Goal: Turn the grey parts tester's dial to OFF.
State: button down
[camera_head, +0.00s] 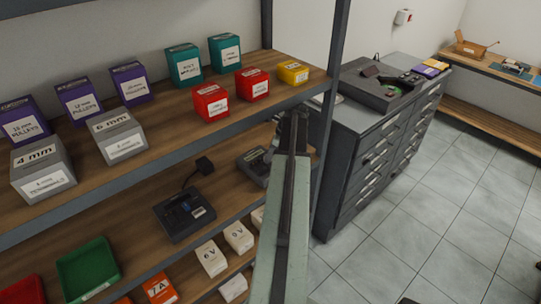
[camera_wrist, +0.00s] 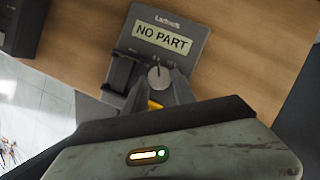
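The grey parts tester (camera_wrist: 199,55) lies on the wooden shelf in the wrist view, its display reading "NO PART". Its round grey dial (camera_wrist: 158,77) is below the display, with a pale pointer mark toward the display. The small markings around the dial are too small to read. My gripper (camera_wrist: 159,80) is open, its two dark fingers apart at the dial's lower left and right sides; I cannot tell whether they touch it. In the head view, the tester (camera_head: 252,167) sits on the middle shelf, partly hidden by my arm.
Part boxes line the shelf above; white boxes (camera_head: 211,258) are below. A shelf post (camera_head: 330,120) and grey drawer cabinet (camera_head: 375,150) stand to the right.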

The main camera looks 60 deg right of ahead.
jog(key=shift+n, duration=0.4)
jog(key=n, duration=0.1)
jog(key=n+y, duration=0.1)
jog(key=n, duration=0.1)
jog(key=shift+w+d+n+g+y, duration=0.15)
jog(key=shift+d+n+g+y, duration=0.1)
jog(key=shift+n+g+y, duration=0.05)
jog(key=shift+w+n+g+y, duration=0.1)
jog(key=shift+n+g+y, duration=0.25)
jog(key=shift+n, duration=0.8)
jog(key=shift+n+g+y, duration=0.25)
jog(key=shift+n+g, duration=0.1)
jog(key=shift+n, duration=0.8)
jog(key=c, duration=1)
grip_release()
